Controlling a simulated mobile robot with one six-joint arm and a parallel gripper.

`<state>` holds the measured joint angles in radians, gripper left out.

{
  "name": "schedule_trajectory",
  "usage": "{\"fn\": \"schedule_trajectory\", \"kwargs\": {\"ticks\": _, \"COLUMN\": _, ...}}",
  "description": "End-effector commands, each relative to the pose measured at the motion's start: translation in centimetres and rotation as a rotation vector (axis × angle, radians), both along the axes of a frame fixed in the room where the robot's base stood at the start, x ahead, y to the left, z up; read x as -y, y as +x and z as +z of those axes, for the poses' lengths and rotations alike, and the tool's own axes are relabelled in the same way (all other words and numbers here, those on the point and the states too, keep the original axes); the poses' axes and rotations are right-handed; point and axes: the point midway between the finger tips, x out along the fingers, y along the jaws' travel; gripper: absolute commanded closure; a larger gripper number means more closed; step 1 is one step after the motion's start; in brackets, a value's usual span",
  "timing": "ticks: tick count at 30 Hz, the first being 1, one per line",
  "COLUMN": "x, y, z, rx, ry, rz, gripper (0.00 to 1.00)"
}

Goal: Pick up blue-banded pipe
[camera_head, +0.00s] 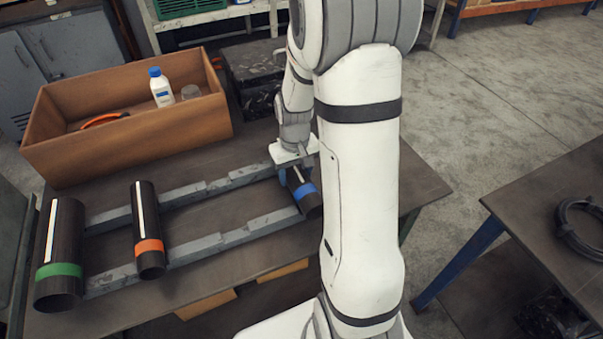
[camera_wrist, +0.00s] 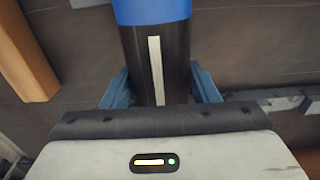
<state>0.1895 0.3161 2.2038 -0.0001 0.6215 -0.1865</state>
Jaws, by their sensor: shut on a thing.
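The blue-banded pipe (camera_head: 305,190) is a short dark pipe with a blue band and a white stripe. It is at the right end of the grey rails (camera_head: 236,235) in the head view, partly hidden by my arm. In the wrist view the pipe (camera_wrist: 174,60) runs up from between the jaws, its blue band at the top edge. My gripper (camera_head: 290,174) is above the pipe, and its blue fingers (camera_wrist: 160,90) are shut on the pipe's two sides. I cannot tell whether the pipe still touches the rails.
A green-banded pipe (camera_head: 60,245) and an orange-banded pipe (camera_head: 147,225) lie across the rails to the left. A wooden box (camera_head: 140,140) holding a white bottle (camera_head: 160,88) stands behind. A second table (camera_head: 540,215) with a black coil (camera_head: 582,225) is at right.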

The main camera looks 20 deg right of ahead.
Motion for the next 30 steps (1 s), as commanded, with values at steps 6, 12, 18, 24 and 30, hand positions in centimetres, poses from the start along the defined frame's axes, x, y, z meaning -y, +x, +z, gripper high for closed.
{"fn": "schedule_trajectory", "kwargs": {"ticks": 6, "x": 0.0, "y": 0.0, "z": 0.0, "rx": 0.0, "ry": 0.0, "rz": 0.0, "gripper": 0.77}}
{"fn": "schedule_trajectory", "kwargs": {"ticks": 12, "x": 0.0, "y": 0.0, "z": 0.0, "rx": 0.0, "ry": 0.0, "rz": 0.0, "gripper": 0.93}}
{"fn": "schedule_trajectory", "kwargs": {"ticks": 18, "x": 0.0, "y": 0.1, "z": 0.1, "rx": 0.002, "ry": 0.0, "rz": 0.0, "gripper": 0.94}}
{"fn": "schedule_trajectory", "kwargs": {"ticks": 24, "x": 0.0, "y": 0.1, "z": 1.5, "rx": 0.006, "ry": -0.001, "rz": 0.0, "gripper": 0.94}}
{"fn": "schedule_trajectory", "kwargs": {"ticks": 30, "x": 0.0, "y": 0.1, "z": 5.2, "rx": 0.008, "ry": -0.001, "rz": 0.0, "gripper": 0.94}}
